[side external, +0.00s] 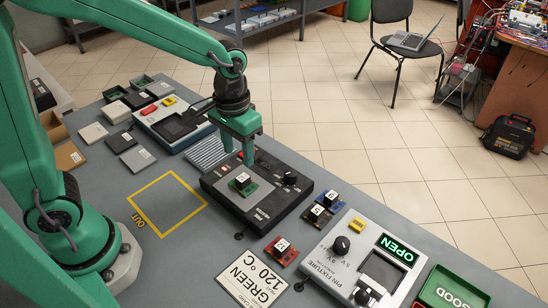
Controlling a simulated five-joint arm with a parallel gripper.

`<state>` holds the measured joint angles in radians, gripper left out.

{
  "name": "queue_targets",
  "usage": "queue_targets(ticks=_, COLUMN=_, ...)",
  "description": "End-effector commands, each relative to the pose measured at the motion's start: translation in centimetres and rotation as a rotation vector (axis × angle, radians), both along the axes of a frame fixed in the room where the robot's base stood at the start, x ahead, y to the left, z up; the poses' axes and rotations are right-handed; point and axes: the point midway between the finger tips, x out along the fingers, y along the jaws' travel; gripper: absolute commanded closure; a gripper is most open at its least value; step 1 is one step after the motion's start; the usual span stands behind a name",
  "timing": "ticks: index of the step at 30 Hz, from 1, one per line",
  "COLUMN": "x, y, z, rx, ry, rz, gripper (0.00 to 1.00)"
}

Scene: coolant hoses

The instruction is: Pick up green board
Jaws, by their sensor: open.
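The green board (242,184), with a white-topped block on it, lies on the grey plate of a black hot-plate unit (285,194). My gripper (239,157) points down just behind and above the board, over the back part of the unit. Its jaws are open and nothing shows between them. The gap between the fingertips and the unit is hard to judge from this side.
Red (282,250) and blue (328,199) boards lie nearby. The pin fixture (340,270) shows "OPEN", beside a green "GOOD" tray (455,290). A "GREEN 120°C" card (252,279) lies in front. The yellow "OUT" square (168,203) is empty.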

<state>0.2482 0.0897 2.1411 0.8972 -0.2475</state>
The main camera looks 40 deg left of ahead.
Motion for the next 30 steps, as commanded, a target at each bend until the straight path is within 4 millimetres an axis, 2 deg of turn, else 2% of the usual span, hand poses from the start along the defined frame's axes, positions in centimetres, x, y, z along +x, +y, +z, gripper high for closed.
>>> queue_targets(ticks=10, x=0.2, y=-0.3, z=-0.8, rx=0.004, ry=0.015, rz=0.000, gripper=0.53)
queue_targets(ticks=18, x=0.2, y=-0.3, z=-2.9, rx=0.004, ry=0.016, rz=0.000, gripper=0.53)
queue_targets(ticks=30, x=0.2, y=-0.2, z=-4.0, rx=0.004, ry=0.016, rz=0.000, gripper=0.53)
